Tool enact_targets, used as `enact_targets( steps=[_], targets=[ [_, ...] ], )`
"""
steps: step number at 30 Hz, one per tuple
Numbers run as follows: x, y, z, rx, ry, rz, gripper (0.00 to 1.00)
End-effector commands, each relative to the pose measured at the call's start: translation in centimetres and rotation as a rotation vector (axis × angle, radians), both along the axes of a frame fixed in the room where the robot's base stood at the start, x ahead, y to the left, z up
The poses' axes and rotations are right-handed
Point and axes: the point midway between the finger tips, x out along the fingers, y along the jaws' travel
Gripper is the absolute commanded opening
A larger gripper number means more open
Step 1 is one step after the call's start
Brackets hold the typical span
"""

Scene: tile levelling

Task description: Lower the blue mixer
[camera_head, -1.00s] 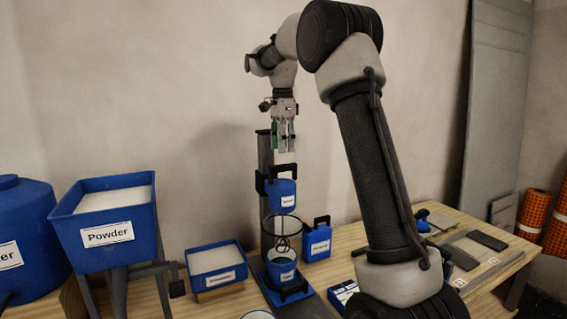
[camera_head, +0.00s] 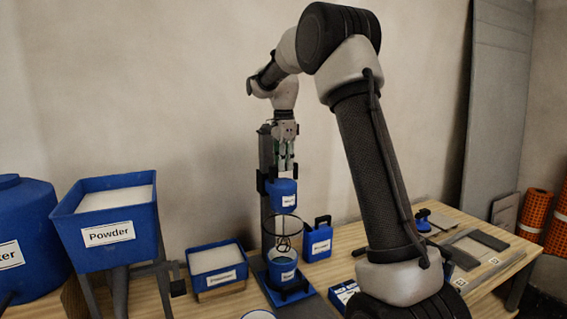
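The blue mixer (camera_head: 282,193) is mounted on a dark upright stand (camera_head: 266,150). Its whisk (camera_head: 283,243) hangs below it, over a blue bucket (camera_head: 282,268) on the stand's base. My gripper (camera_head: 286,170) points down right at the top of the mixer, where the mixer's black handle is. The fingers overlap the handle in this view. I cannot tell whether they are closed on it.
A blue powder hopper (camera_head: 107,222) and a blue tray of white powder (camera_head: 217,262) stand to the left. A blue jug (camera_head: 318,240) stands close right of the mixer stand. Grey tiles (camera_head: 487,240) lie at the table's right.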

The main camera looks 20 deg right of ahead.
Motion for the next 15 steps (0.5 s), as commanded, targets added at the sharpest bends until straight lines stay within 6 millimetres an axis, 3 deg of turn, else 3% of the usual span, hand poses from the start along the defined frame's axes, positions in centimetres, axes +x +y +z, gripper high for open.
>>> enact_targets(
  steps=[5, 8, 15],
  targets=[
    [0.0, 0.0, -0.1, 0.000, 0.000, 0.000, 0.00],
    [0.0, 0.0, -1.3, 0.000, 0.001, 0.000, 0.00],
    [0.0, 0.0, -7.9, 0.000, 0.004, 0.000, 0.00]
  ],
)
